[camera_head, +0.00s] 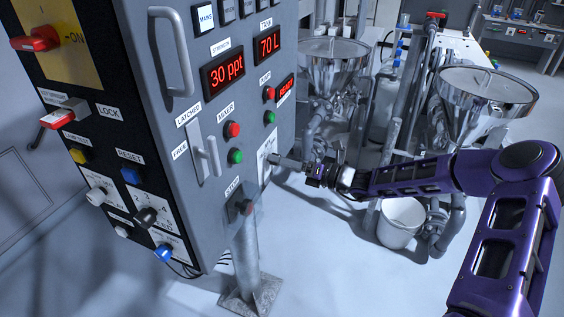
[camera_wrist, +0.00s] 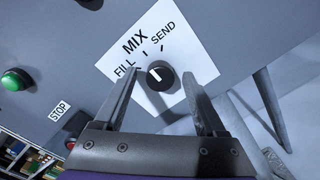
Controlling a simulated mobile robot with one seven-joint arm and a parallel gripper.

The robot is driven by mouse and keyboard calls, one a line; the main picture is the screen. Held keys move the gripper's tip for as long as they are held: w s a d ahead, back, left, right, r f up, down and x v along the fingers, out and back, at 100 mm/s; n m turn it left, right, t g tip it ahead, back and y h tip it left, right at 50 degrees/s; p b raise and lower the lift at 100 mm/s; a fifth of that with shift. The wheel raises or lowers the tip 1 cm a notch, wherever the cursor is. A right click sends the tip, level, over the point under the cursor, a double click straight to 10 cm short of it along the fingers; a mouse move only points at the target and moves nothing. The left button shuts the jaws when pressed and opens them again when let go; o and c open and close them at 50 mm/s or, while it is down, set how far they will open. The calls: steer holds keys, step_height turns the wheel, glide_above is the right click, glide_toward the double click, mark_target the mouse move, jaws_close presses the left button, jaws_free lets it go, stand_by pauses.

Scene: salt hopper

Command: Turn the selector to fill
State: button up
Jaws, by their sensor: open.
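The selector (camera_wrist: 161,76) is a round black knob with a short white mark, on a white plate (camera_wrist: 175,28) labelled FILL, MIX and SEND. The mark points to the upper left in the wrist view; which label it lines up with I cannot tell for sure. My gripper (camera_wrist: 158,82) is open, with one finger to the left and one to the right of the knob, apart from it. In the head view my gripper (camera_head: 283,162) is at the panel's right face, in front of the white plate (camera_head: 264,160). The knob is hidden there.
A STOP button (camera_head: 247,208) with a clear cover is below the plate, and a green mixer button (camera_head: 236,156) and a vertical handle (camera_head: 207,156) are to the left. Steel hoppers (camera_head: 487,92) and a white bucket (camera_head: 400,222) stand right, near my arm.

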jaws_close()
stand_by(0.4)
steer(key=shift+f+n+b, duration=0.15)
steer(key=shift+n+b, duration=0.3)
steer(key=shift+n, duration=4.05)
jaws_free()
